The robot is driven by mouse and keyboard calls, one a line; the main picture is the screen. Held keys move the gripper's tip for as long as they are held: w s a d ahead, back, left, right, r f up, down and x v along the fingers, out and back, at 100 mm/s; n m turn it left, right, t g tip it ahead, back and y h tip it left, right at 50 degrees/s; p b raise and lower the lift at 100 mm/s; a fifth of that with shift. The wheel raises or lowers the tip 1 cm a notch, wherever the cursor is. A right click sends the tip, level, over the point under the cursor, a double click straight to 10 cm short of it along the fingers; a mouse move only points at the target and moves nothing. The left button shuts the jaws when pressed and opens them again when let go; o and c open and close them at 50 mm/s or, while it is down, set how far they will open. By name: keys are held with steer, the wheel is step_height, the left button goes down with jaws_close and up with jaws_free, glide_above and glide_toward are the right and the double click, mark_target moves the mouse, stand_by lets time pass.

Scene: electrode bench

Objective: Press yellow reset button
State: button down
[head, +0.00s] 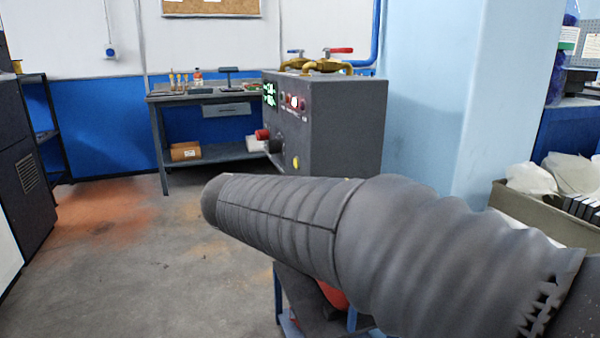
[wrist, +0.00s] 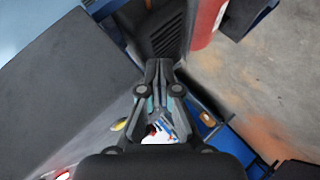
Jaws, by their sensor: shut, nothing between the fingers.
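The yellow reset button (head: 296,162) sits low on the front panel of a dark grey control box (head: 345,125) in the head view. A yellow spot that looks like the same button (wrist: 118,124) shows in the wrist view, left of my gripper (wrist: 159,70), by the edge of the box (wrist: 60,90). My gripper's fingers are together and hold nothing. The fingertips appear apart from the button; the exact distance is unclear. In the head view my grey sleeved arm crosses below the box, and the gripper is hidden.
The panel also carries a red knob (head: 262,134), a lit green display (head: 269,95) and small red buttons. Brass valves (head: 328,66) top the box. A workbench (head: 205,95) stands behind. A grey bin (head: 560,205) is at right. The floor at left is clear.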

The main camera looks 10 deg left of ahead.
mark_target(296, 163)
steer(key=w+a+r+m+t+b, duration=0.1)
steer(key=a+r+t, duration=0.5)
steer(key=a, duration=0.8)
step_height(296, 163, up, 2)
steer(key=shift+w+r, duration=0.1)
steer(key=shift+w, duration=0.35)
steer(key=w+d, duration=0.4)
steer(key=d, duration=0.3)
steer(key=shift+w+d, duration=0.2)
steer(key=shift+w, duration=0.1)
steer(key=shift+w+d+b, duration=0.1)
steer(key=shift+d+b, duration=0.05)
steer(key=shift+b, duration=0.15)
steer(key=shift+w+d+b, duration=0.15)
steer(key=shift+d+b, duration=0.1)
steer(key=shift+b, duration=0.15)
